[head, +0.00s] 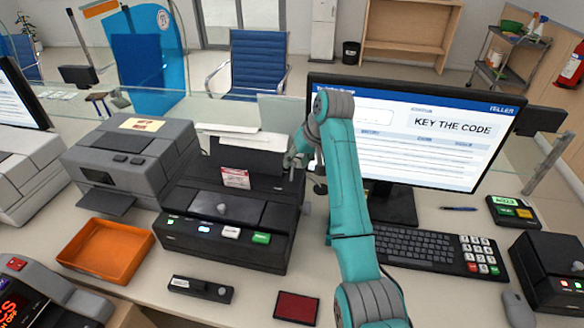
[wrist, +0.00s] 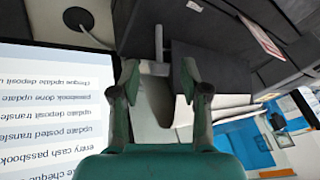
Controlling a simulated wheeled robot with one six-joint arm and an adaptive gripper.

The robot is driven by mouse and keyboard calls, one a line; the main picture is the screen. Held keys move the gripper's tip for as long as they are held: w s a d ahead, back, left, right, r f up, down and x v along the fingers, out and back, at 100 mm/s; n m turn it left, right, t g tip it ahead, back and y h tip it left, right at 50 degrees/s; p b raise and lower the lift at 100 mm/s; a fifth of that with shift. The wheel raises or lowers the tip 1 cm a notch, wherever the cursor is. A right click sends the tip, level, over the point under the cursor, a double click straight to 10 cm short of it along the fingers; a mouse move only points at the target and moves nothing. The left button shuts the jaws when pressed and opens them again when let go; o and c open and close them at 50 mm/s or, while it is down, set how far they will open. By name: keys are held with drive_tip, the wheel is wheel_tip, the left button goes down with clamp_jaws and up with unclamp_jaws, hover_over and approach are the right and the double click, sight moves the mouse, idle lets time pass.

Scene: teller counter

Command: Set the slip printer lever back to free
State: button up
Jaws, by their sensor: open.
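The black slip printer (head: 225,215) stands in the middle of the counter, with paper at its back, a red-and-white label and lit buttons on its front. My gripper (head: 303,168) is at the printer's right rear side, partly hidden by my teal arm. In the wrist view my gripper (wrist: 159,78) is open, with one finger on each side of a slim grey lever (wrist: 158,42) beside the dark printer body. The lever stands just beyond or between the fingertips; I cannot tell whether they touch it. The head view does not show the lever's position clearly.
A monitor (head: 420,130) reading "KEY THE CODE" and a keyboard (head: 425,248) stand right of my arm. A grey printer (head: 120,155) and an orange tray (head: 107,250) are left. A small black device (head: 201,289) and a red pad (head: 296,307) lie in front. A glass screen runs behind.

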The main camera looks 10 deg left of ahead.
sight(293, 167)
drive_tip(key=shift+x, duration=2.25)
clamp_jaws()
